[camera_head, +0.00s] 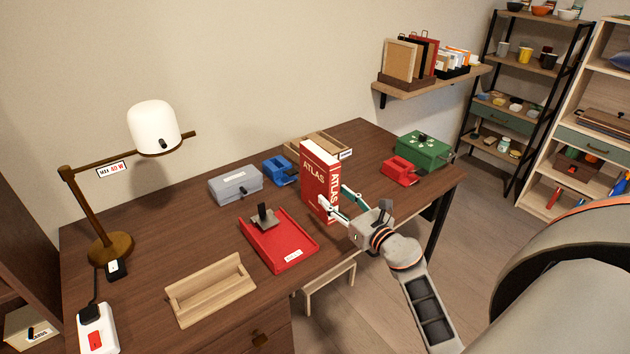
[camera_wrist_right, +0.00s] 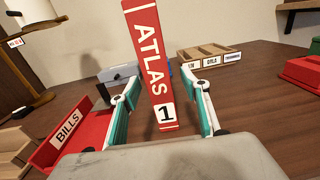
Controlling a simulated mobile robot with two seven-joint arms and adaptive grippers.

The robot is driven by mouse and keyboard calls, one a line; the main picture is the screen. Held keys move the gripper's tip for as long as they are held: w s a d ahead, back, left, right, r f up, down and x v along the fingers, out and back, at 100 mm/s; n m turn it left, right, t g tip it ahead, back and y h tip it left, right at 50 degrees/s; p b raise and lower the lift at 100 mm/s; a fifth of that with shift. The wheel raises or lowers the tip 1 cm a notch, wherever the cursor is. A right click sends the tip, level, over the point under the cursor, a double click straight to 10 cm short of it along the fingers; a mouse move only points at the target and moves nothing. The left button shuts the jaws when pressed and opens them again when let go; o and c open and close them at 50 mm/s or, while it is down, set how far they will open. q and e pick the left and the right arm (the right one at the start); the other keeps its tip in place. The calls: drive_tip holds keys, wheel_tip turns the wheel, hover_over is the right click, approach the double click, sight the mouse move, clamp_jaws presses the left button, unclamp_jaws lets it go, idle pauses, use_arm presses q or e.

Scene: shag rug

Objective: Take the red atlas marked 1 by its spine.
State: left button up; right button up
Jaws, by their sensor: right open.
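The red atlas (camera_head: 313,175) stands upright on the brown desk, with its title on the cover and spine. In the right wrist view its spine (camera_wrist_right: 149,60) faces me, reading ATLAS above a white label with a 1. My right gripper (camera_head: 334,203) is at the spine side of the atlas, low down. In the right wrist view its two fingers (camera_wrist_right: 164,100) are apart, one on each side of the spine, with gaps visible. It is open and holds nothing. My left gripper is not in view.
A red tray (camera_head: 279,241), labelled BILLS in the wrist view, lies left of the atlas. A wooden holder (camera_head: 210,290), grey box (camera_head: 235,184), blue item (camera_head: 279,169), red item (camera_head: 400,171) and green box (camera_head: 423,150) stand around. A lamp (camera_head: 154,127) is at left.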

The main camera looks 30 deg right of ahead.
sight(321, 185)
drive_tip(key=w, duration=0.7)
drive_tip(key=shift+w+a, duration=0.15)
drive_tip(key=shift+a, duration=0.1)
clamp_jaws()
drive_tip(key=shift+r, duration=0.15)
